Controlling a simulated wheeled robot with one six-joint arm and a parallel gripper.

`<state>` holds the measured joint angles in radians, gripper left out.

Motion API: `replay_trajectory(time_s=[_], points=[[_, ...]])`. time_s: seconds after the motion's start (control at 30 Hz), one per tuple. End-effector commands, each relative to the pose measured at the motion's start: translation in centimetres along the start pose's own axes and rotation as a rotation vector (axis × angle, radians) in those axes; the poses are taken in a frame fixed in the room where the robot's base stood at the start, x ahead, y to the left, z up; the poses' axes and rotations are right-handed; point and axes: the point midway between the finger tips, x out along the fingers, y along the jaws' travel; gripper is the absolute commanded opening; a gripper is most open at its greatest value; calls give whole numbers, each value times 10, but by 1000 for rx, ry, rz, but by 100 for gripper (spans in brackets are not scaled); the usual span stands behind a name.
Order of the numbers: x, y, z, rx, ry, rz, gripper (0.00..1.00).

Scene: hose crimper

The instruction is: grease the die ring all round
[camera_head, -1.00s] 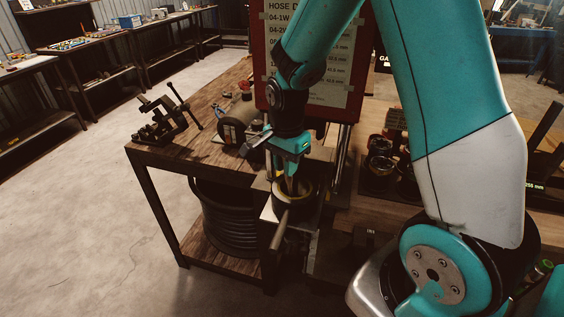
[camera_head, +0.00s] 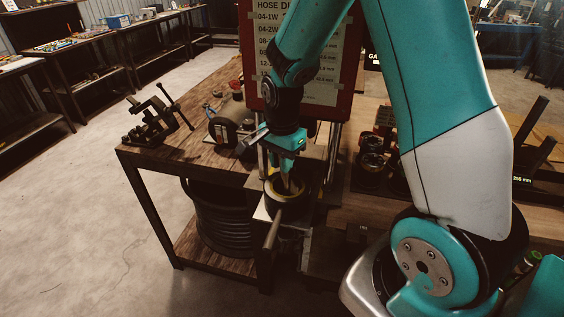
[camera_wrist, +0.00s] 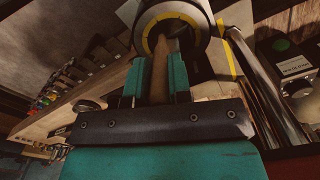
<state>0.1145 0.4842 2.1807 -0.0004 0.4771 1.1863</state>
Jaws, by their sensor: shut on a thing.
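The die ring (camera_head: 272,203) is a dark round ring with a yellow band, set in the crimper at the table's front edge. In the wrist view the ring (camera_wrist: 149,21) is at the top, with its yellow band curving round the left and top. My gripper (camera_head: 288,172) points down just above the ring. In the wrist view my gripper (camera_wrist: 160,80) is shut on a brown stick-like handle (camera_wrist: 161,72). The handle's far end reaches into the ring's opening. Its tip, and whether it touches the ring wall, cannot be told.
A red-framed hose chart (camera_head: 312,75) stands behind my gripper. A small vise (camera_head: 153,120) and a dark cylinder (camera_head: 231,124) are on the bench to the left. Dark round parts (camera_head: 373,160) stand to the right. A bar (camera_head: 271,236) sticks out in front of the ring.

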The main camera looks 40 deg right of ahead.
Motion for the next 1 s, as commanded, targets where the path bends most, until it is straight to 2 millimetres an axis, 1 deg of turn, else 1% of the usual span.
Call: replay_trajectory(time_s=[0.2,0.37,0.47,0.9,1.0], points=[[0,-11,-12,2,0,-1,0],[-3,-14,-14,1,0,-1,0],[-11,-13,-14,1,0,-1,0],[-68,-14,-14,1,1,-2,0],[-76,-13,-14,1,0,-1,0]])
